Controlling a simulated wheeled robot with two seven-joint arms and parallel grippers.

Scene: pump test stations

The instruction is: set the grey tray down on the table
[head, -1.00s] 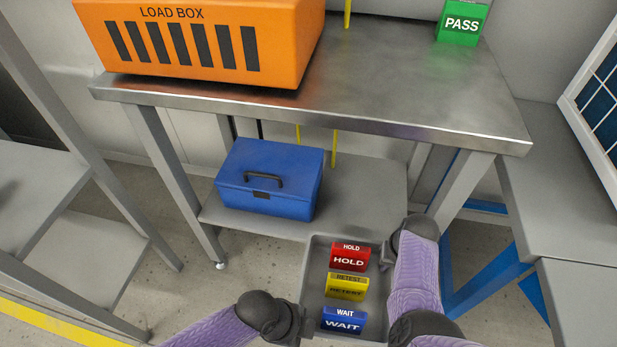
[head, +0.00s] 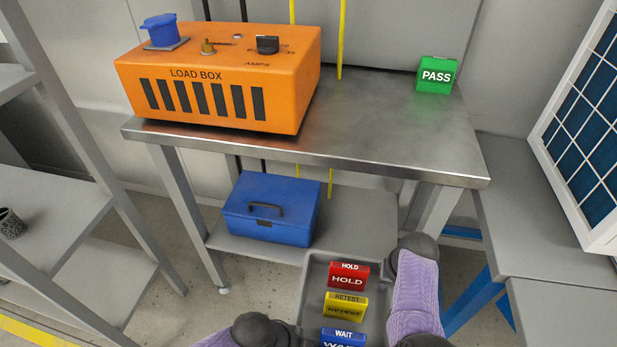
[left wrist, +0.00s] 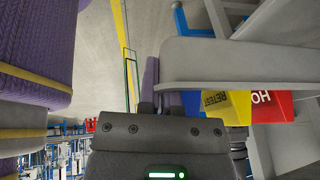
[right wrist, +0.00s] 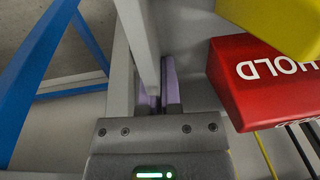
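The grey tray (head: 316,272) is in the lower middle of the head view, in front of the metal table (head: 400,132) and lower in the picture than its top. It carries a red HOLD block (head: 347,276), a yellow RETEST block (head: 345,306) and a blue WAIT block (head: 342,337). My right gripper (head: 389,268) is shut on the tray's right wall, also seen in the right wrist view (right wrist: 160,88). My left gripper (head: 297,332) is shut on the left wall, also seen in the left wrist view (left wrist: 158,90). The tray's near end is cut off.
An orange load box (head: 215,75) fills the table's left half and a green PASS block (head: 436,75) stands at the back right. The table's front right is clear. A blue toolbox (head: 270,208) sits on the lower shelf. Grey shelving stands left, a bench with a panel right.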

